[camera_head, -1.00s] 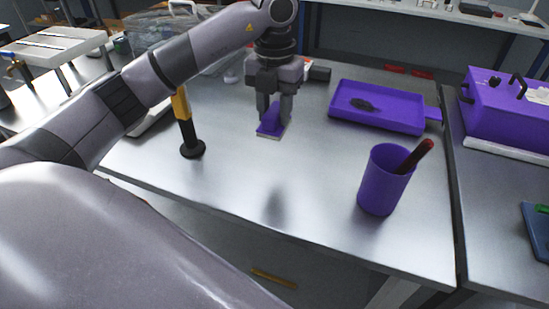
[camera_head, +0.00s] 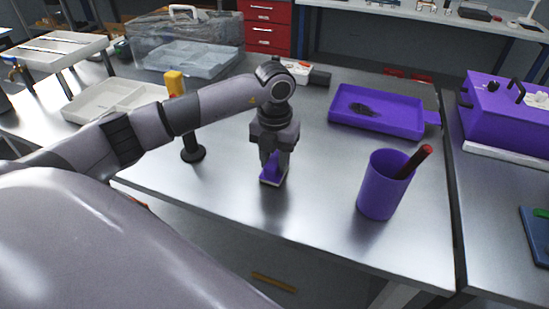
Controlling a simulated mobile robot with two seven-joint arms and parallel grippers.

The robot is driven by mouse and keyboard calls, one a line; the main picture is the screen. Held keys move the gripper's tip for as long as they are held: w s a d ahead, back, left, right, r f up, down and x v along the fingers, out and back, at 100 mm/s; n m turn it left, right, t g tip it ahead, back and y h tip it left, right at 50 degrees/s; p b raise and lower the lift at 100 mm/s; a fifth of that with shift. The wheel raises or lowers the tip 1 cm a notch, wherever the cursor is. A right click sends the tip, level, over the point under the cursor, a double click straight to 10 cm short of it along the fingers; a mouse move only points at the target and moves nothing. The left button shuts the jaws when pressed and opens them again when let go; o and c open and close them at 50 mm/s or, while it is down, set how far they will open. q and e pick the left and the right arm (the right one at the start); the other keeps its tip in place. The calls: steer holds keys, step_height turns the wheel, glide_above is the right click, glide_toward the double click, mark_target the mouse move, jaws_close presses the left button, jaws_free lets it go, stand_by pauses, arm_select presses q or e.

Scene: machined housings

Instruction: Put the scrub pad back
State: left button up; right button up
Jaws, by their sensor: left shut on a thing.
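The scrub pad (camera_head: 270,178) is a small block with a purple top and a pale underside. My left gripper (camera_head: 272,163) is shut on it, pointing down. The pad is at or just above the metal table (camera_head: 320,205), near its front middle; I cannot tell whether it touches. The fingers hide part of the pad. My right gripper does not show.
A purple cup (camera_head: 377,190) with a dark red handle in it stands to the right. A purple tray (camera_head: 385,120) holding a dark item lies behind it. A black and yellow upright tool (camera_head: 192,152) stands left of the gripper. A clear case (camera_head: 185,50) stands at the back.

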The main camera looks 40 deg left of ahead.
mark_target(275, 159)
arm_select(q)
steer(key=shift+f, duration=0.1)
steer(key=o, duration=0.6)
steer(key=shift+f, duration=0.1)
steer(key=o, duration=0.4)
steer(key=shift+r, duration=0.2)
step_height(275, 159, up, 12)
steer(key=b, duration=0.1)
